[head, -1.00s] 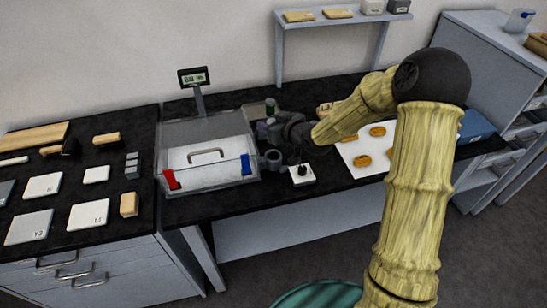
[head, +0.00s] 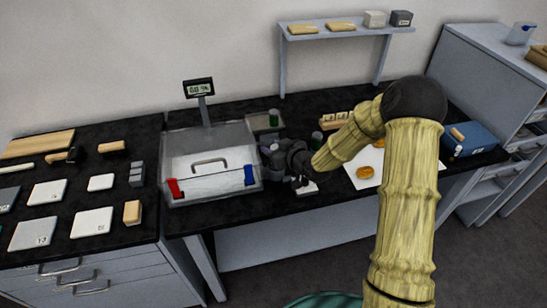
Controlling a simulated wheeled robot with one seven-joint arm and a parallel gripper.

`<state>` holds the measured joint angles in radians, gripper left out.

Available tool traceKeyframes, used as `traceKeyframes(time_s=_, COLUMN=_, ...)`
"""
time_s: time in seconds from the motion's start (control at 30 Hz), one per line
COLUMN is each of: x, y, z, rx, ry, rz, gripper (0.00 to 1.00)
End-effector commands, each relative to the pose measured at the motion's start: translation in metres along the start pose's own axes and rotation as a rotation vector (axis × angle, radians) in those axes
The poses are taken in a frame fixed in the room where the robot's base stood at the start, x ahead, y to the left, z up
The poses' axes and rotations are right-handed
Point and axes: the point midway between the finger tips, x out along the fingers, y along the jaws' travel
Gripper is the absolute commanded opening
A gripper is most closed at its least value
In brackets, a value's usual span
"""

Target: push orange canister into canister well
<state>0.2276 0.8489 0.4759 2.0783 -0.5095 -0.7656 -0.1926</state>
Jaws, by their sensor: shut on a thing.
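My gripper (head: 272,154), dark and small, is low over the worktop beside the right end of the clear-walled case. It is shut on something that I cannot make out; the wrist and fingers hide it. I cannot pick out an orange canister. I cannot identify the canister well for sure either. A white block (head: 307,189) lies just right of and nearer than the gripper, partly covered by it.
The clear-walled case (head: 207,195) has a handled white panel with red and blue clips. A display (head: 198,88) stands behind it. Orange discs (head: 365,172) lie on a white sheet at right, partly behind my arm. A blue box (head: 472,138) is farther right. Several white tiles (head: 46,192) cover the left counter.

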Motion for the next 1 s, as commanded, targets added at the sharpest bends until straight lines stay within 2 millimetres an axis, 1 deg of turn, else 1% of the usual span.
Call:
traceKeyframes(time_s=0.07, x=0.002, y=0.000, z=0.004, rx=0.001, ry=-0.001, rz=-0.001, gripper=0.11)
traceKeyframes(time_s=0.33, x=0.014, y=-0.001, z=0.035, rx=0.003, ry=-0.002, rz=-0.001, gripper=0.11)
traceKeyframes(time_s=0.77, x=0.017, y=0.000, z=0.042, rx=0.000, ry=0.000, rz=0.000, gripper=0.11)
traceKeyframes(time_s=0.8, x=0.017, y=0.000, z=0.041, rx=0.000, ry=0.000, rz=0.000, gripper=0.40)
traceKeyframes(time_s=0.83, x=0.017, y=0.000, z=0.041, rx=0.000, ry=-0.001, rz=0.000, gripper=0.43)
traceKeyframes(time_s=1.0, x=0.017, y=0.000, z=0.041, rx=0.000, ry=-0.001, rz=0.000, gripper=0.43)
